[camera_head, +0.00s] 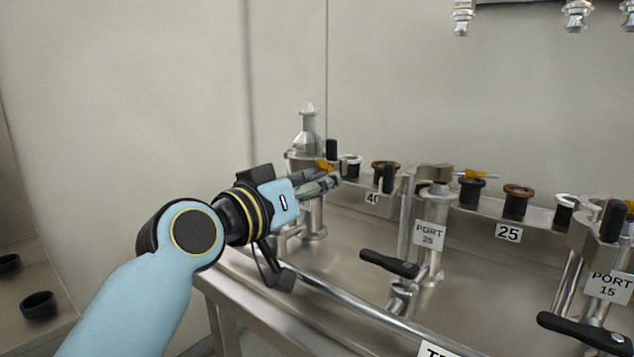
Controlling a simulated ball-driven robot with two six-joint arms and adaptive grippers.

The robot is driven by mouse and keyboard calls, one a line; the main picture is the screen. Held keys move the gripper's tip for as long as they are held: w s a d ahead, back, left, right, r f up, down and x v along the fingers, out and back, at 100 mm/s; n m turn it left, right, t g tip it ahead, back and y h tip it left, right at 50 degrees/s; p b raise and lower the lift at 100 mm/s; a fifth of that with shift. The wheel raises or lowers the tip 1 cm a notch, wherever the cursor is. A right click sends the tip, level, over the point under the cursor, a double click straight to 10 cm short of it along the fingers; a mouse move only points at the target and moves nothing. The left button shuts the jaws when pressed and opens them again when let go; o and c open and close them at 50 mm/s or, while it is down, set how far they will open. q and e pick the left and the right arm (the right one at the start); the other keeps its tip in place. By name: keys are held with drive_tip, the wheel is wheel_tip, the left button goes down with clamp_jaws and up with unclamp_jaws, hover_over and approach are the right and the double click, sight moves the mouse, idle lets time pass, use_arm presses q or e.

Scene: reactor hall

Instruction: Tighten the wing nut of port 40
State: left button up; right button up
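The port at the left end of the steel bench is a metal fitting (307,135) with a conical top. A small orange wing nut (323,165) shows at its right side, just above my gripper's fingers. My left gripper (334,182) reaches in from the left in front of this port, its fingers pointing right. The fingers lie close together in this view. I cannot tell whether they touch the wing nut or have a gap between them. The "40" label (371,198) is partly cut off from view. My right gripper is not in view.
Port 25 (435,205) and port 15 (606,285) stand to the right with black lever handles (389,263). Rings and caps, such as a brown-topped one (517,200), sit on the rail behind. A metal bar (370,318) runs along the bench front.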

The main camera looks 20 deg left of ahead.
use_arm(q)
drive_tip(key=shift+r, duration=0.1)
drive_tip(key=v, duration=1.2)
